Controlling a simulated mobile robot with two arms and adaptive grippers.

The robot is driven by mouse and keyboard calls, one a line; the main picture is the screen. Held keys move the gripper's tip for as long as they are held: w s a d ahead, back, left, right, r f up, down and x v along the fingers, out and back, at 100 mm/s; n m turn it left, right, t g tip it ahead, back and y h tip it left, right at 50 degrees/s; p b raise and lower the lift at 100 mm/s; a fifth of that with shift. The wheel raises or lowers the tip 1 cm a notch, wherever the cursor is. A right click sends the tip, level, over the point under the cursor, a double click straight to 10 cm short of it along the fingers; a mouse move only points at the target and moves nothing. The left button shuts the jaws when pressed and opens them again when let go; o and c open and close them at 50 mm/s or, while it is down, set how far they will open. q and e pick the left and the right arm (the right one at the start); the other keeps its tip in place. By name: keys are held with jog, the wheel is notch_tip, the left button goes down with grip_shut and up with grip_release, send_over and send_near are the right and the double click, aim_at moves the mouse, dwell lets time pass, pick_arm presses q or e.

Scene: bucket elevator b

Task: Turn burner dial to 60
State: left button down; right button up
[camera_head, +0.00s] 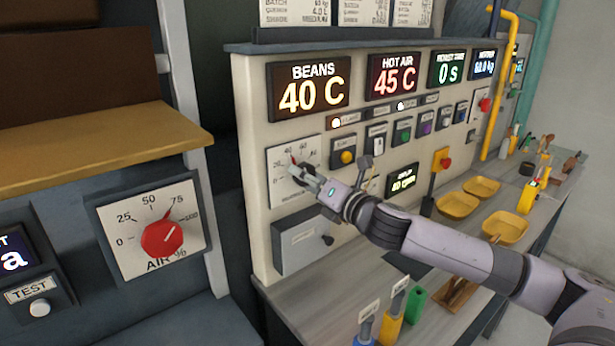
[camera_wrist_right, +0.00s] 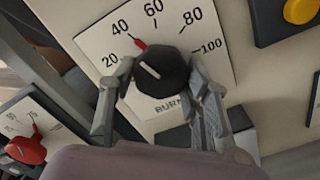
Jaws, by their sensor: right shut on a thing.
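The burner dial is a black knob (camera_wrist_right: 162,72) with a white line and a red pointer, on a white scale plate (camera_wrist_right: 205,70) marked 20, 40, 60, 80, 100. The red pointer points at about 40. My right gripper (camera_wrist_right: 162,88) has one finger on each side of the knob and is shut on it. In the head view the right gripper (camera_head: 312,178) covers most of the knob, and the red pointer and upper part of the scale plate (camera_head: 290,158) show above it. My left gripper is not in view.
A red AIR % dial (camera_head: 162,238) is on a separate panel at the left, pointing near 75. Displays above the burner plate read BEANS 40 C (camera_head: 308,86) and HOT AIR 45 C (camera_head: 394,74). A grey box (camera_head: 304,242) sits below. Yellow trays (camera_head: 458,205) stand on the counter at right.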

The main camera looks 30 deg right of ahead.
jog(key=shift+r+m+p, duration=0.15)
jog(key=shift+m+p, duration=0.6)
jog(key=shift+m, duration=3.05)
jog(key=o, duration=1.2)
jog(key=shift+c, duration=0.2)
jog(key=s+d, duration=0.1)
jog(key=s, duration=1.1)
